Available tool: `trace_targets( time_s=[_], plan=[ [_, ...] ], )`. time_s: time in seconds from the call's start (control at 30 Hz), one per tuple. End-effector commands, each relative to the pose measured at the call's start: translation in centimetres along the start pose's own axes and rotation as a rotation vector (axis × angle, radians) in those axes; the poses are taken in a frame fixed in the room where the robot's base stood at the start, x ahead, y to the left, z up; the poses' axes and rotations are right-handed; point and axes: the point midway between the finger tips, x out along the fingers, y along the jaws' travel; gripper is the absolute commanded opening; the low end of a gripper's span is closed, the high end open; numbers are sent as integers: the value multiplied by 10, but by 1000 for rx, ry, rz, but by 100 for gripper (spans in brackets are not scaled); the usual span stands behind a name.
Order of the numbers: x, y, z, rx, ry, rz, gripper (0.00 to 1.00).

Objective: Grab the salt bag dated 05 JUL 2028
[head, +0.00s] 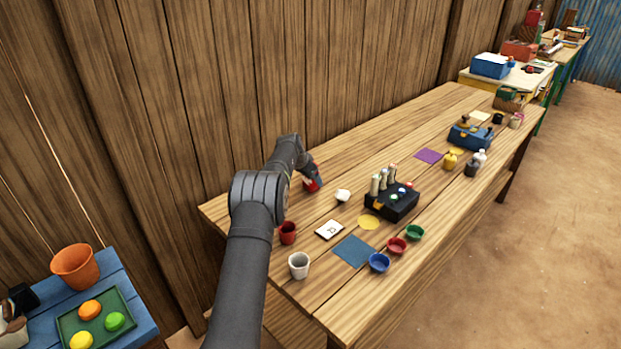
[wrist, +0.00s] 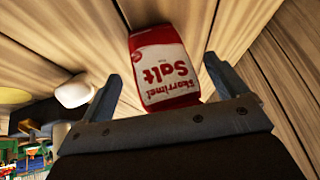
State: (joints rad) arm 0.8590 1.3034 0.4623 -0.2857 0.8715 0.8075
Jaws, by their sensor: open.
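A red and white salt bag (wrist: 165,65) shows in the wrist view, its lettering reading "Skarrimel Salt" upside down. No date can be read on the side facing me. My gripper (wrist: 162,82) is open, with one finger to the left and one to the right of the bag. The bag lies between or just beyond the fingers; I cannot tell whether they touch it. In the head view my gripper (head: 316,176) is low over the table near the wall, and a red part of the bag (head: 309,186) shows beside it, mostly hidden.
On the wooden table (head: 330,285) are a small white object (head: 343,196), a red cup (head: 288,233), a white cup (head: 299,265), a card (head: 330,230) and a black box with bottles (head: 392,206). The plank wall (head: 330,90) stands close behind my gripper.

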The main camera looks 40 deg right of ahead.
Motion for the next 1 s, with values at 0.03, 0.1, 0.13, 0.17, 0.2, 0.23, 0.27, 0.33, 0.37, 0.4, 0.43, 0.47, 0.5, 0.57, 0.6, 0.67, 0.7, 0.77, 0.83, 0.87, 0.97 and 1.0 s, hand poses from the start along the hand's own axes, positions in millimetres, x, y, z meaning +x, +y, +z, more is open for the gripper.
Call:
trace_targets(
  time_s=[0.03,0.1,0.13,0.17,0.2,0.23,0.27,0.33,0.37,0.4,0.43,0.47,0.5,0.57,0.6,0.67,0.7,0.77,0.83,0.87,0.97,1.0],
  plan=[
    [6,-1,-1,0,0,0,90],
    [14,0,-1,1,0,1,90],
    [16,0,0,1,0,1,90],
    [18,0,0,2,0,1,90],
    [20,-1,-1,2,1,0,90],
    [22,0,-1,2,1,0,90],
    [23,0,0,2,1,1,90],
    [25,0,-1,2,1,0,90],
    [25,0,-1,2,1,0,90],
    [25,0,-1,2,1,0,90],
    [25,0,-1,2,1,0,90],
    [25,0,-1,2,1,0,90],
    [25,0,-1,2,1,0,90],
    [25,0,-1,2,1,0,90],
    [25,0,-1,2,1,0,83],
    [25,0,-1,2,1,0,71],
    [25,0,-1,2,1,0,63],
    [25,0,-1,2,1,0,51],
    [25,0,-1,2,1,0,38],
    [25,0,-1,2,1,0,32],
    [24,-1,-2,2,3,-1,26],
    [24,-1,-2,2,3,-1,26]
  ],
)
